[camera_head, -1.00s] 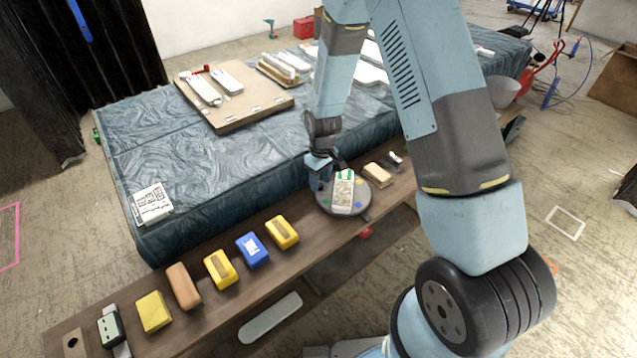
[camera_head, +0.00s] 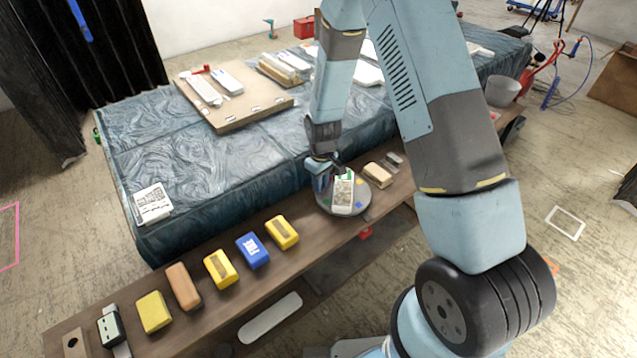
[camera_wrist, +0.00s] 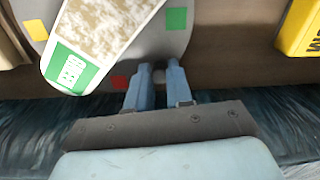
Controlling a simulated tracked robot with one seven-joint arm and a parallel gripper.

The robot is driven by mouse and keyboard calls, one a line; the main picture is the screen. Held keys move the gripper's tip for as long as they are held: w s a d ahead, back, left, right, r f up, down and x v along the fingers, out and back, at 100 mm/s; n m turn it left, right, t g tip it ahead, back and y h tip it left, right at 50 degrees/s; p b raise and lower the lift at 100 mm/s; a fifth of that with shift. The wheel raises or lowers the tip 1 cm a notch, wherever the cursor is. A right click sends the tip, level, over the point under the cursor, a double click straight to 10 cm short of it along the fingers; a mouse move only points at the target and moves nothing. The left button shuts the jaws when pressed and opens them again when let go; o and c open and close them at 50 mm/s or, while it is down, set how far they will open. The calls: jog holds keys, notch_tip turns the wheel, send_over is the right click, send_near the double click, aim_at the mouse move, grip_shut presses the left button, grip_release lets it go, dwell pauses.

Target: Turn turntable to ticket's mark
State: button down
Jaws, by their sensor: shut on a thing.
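The turntable (camera_head: 327,207) is a grey round disc on the wooden shelf, with small coloured squares near its rim. The wrist view shows its grey face (camera_wrist: 150,48) with yellow, red and green marks. A pale card-like piece (camera_head: 343,194), brown-patterned with a green end, lies across the disc; the wrist view shows that end (camera_wrist: 75,68) near the red mark. I cannot tell whether this is the ticket. My gripper (camera_head: 324,184) is at the disc's far left edge. In the wrist view its blue fingers (camera_wrist: 159,72) are shut on a small grey part at the rim, mostly hidden.
Yellow, blue and tan blocks (camera_head: 252,250) stand along the shelf left of the disc. A tan block (camera_head: 378,175) stands right of it. The marble-patterned bed-like surface (camera_head: 230,165) behind carries a board (camera_head: 240,112) and a white patterned piece (camera_head: 152,203).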

dwell(0.3)
jog(key=shift+a, duration=0.25)
jog(key=shift+d, duration=0.15)
jog(key=shift+w, duration=0.1)
jog(key=shift+w+d+m, duration=0.15)
jog(key=shift+w+m, duration=0.1)
jog(key=shift+m, duration=0.15)
dwell(0.4)
jog(key=shift+w+d+m, duration=0.3)
jog(key=shift+w+m, duration=0.4)
jog(key=shift+m, duration=0.4)
jog(key=shift+w+d+m, duration=0.25)
jog(key=shift+w+m, duration=0.1)
jog(key=shift+m, duration=0.35)
jog(key=shift+w+d+m, duration=0.25)
jog(key=shift+w+m, duration=0.05)
jog(key=shift+m, duration=0.4)
